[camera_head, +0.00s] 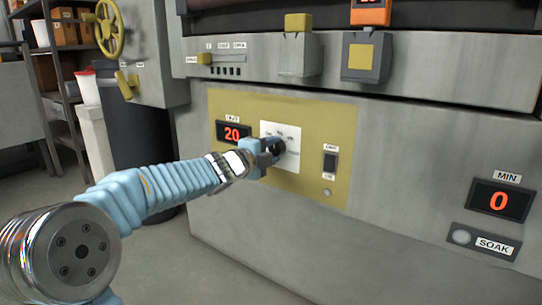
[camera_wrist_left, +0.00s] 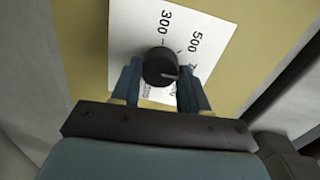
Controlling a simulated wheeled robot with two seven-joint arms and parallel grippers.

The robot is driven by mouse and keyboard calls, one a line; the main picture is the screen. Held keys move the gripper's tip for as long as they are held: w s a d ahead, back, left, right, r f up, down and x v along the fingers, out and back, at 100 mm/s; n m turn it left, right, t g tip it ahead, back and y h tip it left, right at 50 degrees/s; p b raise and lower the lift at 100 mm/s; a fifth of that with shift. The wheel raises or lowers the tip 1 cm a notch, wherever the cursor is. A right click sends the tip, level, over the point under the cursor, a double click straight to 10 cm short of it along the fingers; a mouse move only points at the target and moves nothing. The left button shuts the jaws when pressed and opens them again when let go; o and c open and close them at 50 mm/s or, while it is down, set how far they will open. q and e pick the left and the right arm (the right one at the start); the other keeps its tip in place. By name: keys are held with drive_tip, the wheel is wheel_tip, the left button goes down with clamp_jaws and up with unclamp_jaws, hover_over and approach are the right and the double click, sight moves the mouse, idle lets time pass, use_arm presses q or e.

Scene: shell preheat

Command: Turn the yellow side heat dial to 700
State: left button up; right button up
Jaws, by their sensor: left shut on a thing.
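The yellow side panel (camera_head: 228,105) carries a white scale card (camera_head: 291,160) with a round black heat dial (camera_head: 279,146) on it. In the left wrist view the dial (camera_wrist_left: 160,62) sits between the fingers of my left gripper (camera_wrist_left: 160,78), which is shut on it. The left arm reaches in from the left. The card (camera_wrist_left: 128,30) shows 300 and 500; lower markings are partly hidden by the fingers. The dial's pale pointer line points to the right in that view. The red display (camera_head: 233,133) reads 20. My right gripper is out of view.
A black switch (camera_head: 330,162) sits right of the dial on the yellow panel. Farther right are a MIN display (camera_head: 499,201) reading 0 and a SOAK button (camera_head: 461,237). A yellow handwheel (camera_head: 109,28) is at upper left, above a dark bin (camera_head: 130,110).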

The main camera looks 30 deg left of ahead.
use_arm(q)
drive_tip(key=shift+m, duration=0.3)
drive_tip(key=shift+f, duration=0.1)
drive_tip(key=o, duration=1.1)
drive_tip(key=shift+c, duration=0.2)
drive_tip(key=s+r+p, duration=0.1)
drive_tip(key=s+p, duration=0.1)
drive_tip(key=s, duration=1.1)
drive_tip(key=shift+s+a, duration=0.35)
drive_tip(key=shift+a, duration=0.05)
